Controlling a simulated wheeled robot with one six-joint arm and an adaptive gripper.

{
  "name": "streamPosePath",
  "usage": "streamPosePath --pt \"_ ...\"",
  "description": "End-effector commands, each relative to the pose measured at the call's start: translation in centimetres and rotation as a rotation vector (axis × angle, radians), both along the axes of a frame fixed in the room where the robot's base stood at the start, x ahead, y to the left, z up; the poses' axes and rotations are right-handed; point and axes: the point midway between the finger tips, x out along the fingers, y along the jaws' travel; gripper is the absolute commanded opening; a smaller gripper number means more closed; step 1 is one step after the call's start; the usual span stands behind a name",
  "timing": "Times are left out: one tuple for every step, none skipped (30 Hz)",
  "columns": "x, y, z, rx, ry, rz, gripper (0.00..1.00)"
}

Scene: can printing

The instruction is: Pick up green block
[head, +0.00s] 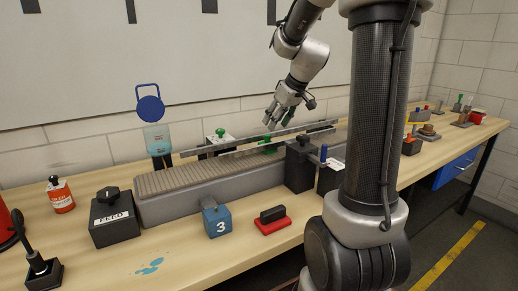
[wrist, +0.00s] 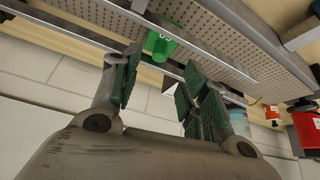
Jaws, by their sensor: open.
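The green block (wrist: 161,44) lies on the conveyor belt, between its two rails, in the wrist view. It shows small and partly hidden behind the rail in the head view (head: 268,143). My gripper (wrist: 160,80) is open and empty, with green pads on its fingers. In the wrist view the block appears beyond the fingertips and between them, apart from both. In the head view my gripper (head: 276,119) hangs above the belt, close over the block.
The conveyor (head: 210,172) runs along the table with raised metal rails (head: 225,150). A black post (head: 300,167) stands in front. A blue block marked 3 (head: 217,220) and a red-based stamp (head: 272,222) sit nearer.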

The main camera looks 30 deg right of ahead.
Motion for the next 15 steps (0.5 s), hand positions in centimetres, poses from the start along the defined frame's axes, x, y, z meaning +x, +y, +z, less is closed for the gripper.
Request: streamPosePath --pt "0.3 0.1 -0.6 0.001 0.002 0.001 0.44" --pt "0.4 0.2 -0.9 0.002 0.004 0.001 0.44" --pt "0.7 0.2 -1.3 0.002 0.004 0.001 0.44" --pt "0.9 0.3 -1.6 0.002 0.002 0.000 0.44" --pt "1.0 0.3 -1.9 0.001 0.003 0.000 0.44" --pt "1.3 0.4 -2.4 0.002 0.005 0.001 0.44" --pt "1.6 0.4 -2.7 0.001 0.004 0.000 0.44" --pt "1.8 0.4 -3.1 0.001 0.003 0.000 0.44" --pt "2.2 0.5 -3.7 0.001 0.005 0.001 0.44" --pt "2.6 0.6 -4.1 0.002 0.004 0.001 0.44" --pt "2.9 0.6 -4.4 0.001 0.003 0.001 0.44" --pt "3.1 0.7 -5.0 0.002 0.005 0.001 0.44" --pt "3.3 0.7 -5.3 0.002 0.004 0.001 0.44" --pt "3.5 0.8 -5.5 0.002 0.002 0.000 0.44" --pt "3.6 0.8 -5.8 0.001 0.002 0.000 0.44"
